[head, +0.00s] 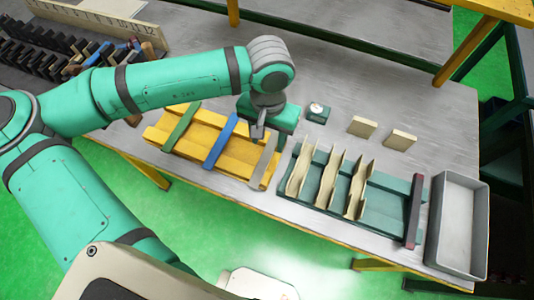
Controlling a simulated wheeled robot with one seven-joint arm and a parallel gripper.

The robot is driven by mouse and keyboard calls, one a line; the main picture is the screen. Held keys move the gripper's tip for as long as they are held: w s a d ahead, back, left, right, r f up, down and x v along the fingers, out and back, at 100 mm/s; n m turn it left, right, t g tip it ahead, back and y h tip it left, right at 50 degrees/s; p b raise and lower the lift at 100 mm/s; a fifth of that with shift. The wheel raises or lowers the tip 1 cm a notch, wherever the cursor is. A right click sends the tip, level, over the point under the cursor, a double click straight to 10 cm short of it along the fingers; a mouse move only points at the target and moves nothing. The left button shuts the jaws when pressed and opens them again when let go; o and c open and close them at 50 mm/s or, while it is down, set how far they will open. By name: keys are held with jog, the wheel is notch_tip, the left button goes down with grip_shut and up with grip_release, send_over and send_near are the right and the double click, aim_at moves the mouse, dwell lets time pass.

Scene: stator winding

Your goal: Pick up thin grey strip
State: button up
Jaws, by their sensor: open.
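The thin grey strip (262,165) lies across the right end of a yellow slatted block (205,163) on the table. A green strip (182,127) and a blue strip (221,141) lie across the same block to its left. My gripper (258,131) points down near the far end of the grey strip. It is open, and no strip shows in it. The gap between its fingers is too small to make out, and the wrist hides part of what lies behind.
Right of the block, a green tray (388,208) holds several cream folded pieces (328,180) and a dark red-ended bar (413,210). An empty grey bin (460,215) stands at far right. A small green block (318,114) and two cream blocks (362,127) sit behind.

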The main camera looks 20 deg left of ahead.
aim_at(266, 157)
jog(key=shift+f, duration=0.5)
jog(key=shift+s+a+f, duration=0.1)
jog(key=shift+s+f, duration=0.1)
jog(key=shift+f, duration=1.05)
jog(key=shift+s+a+f, duration=0.1)
jog(key=shift+s+f, duration=0.05)
jog(key=shift+f, duration=1.1)
grip_shut()
